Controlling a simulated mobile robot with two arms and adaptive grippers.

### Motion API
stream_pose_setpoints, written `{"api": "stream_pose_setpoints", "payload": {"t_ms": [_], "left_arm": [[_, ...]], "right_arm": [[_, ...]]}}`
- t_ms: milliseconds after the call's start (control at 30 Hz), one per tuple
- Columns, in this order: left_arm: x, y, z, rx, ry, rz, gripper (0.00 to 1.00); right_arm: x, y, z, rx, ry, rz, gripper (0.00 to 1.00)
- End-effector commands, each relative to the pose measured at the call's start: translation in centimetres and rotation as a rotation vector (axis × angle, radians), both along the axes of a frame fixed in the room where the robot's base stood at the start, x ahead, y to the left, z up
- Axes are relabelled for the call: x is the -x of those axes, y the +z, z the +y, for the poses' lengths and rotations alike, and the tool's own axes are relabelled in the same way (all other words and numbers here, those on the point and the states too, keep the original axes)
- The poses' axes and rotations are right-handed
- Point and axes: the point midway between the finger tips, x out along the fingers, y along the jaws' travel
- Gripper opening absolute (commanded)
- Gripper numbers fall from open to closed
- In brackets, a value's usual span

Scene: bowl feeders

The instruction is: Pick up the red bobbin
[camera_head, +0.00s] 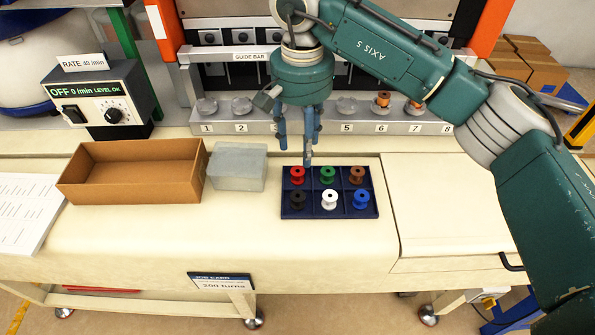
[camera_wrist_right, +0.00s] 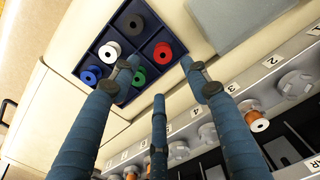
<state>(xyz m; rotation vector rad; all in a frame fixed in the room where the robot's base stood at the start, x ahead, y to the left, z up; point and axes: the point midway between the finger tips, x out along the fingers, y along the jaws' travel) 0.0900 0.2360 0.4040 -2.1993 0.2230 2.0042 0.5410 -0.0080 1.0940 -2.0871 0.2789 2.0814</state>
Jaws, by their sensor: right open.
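The red bobbin (camera_head: 297,175) stands in the back left compartment of the dark blue tray (camera_head: 328,215). It also shows in the right wrist view (camera_wrist_right: 162,53), between my fingers. My right gripper (camera_head: 307,150) is open and empty above the back left of the tray, pointing down. In the right wrist view its blue fingers (camera_wrist_right: 158,80) are spread around the line to the red bobbin, apart from it. The green bobbin (camera_head: 328,175) and brown bobbin (camera_head: 357,174) share the back row. Black (camera_head: 297,200), white (camera_head: 329,200) and blue (camera_head: 361,198) bobbins stand in the front row. My left gripper is not in view.
A grey box (camera_head: 237,167) and an open cardboard box (camera_head: 130,192) stand left of the tray. Behind it runs a numbered rail (camera_head: 262,129) with spindles, some holding copper bobbins (camera_head: 382,99). The table is clear right of the tray.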

Motion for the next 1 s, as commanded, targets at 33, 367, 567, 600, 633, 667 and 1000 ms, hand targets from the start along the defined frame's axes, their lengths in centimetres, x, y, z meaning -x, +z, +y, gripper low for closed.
{"api": "stream_pose_setpoints", "payload": {"t_ms": [33, 367, 567, 600, 633, 667, 1000], "left_arm": [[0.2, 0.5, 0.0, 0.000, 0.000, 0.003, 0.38], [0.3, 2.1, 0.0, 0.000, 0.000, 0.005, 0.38], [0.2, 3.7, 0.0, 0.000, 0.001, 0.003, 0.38], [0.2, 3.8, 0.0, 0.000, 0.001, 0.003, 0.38], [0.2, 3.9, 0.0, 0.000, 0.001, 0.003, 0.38], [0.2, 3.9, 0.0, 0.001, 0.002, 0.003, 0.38], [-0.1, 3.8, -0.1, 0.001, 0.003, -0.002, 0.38]], "right_arm": [[0.1, -0.6, 0.0, 0.000, -0.001, 0.004, 0.46], [0.2, -3.6, 0.4, -0.004, 0.001, 0.006, 0.46], [0.2, -6.6, 0.8, -0.004, -0.002, 0.005, 0.46], [0.2, -7.0, 0.8, -0.004, -0.002, 0.003, 0.46], [0.2, -7.3, 0.8, -0.004, -0.002, 0.003, 0.46], [0.2, -7.5, 0.8, -0.004, -0.002, 0.003, 0.46], [0.2, -7.7, 0.8, -0.004, -0.001, 0.001, 0.26]]}}
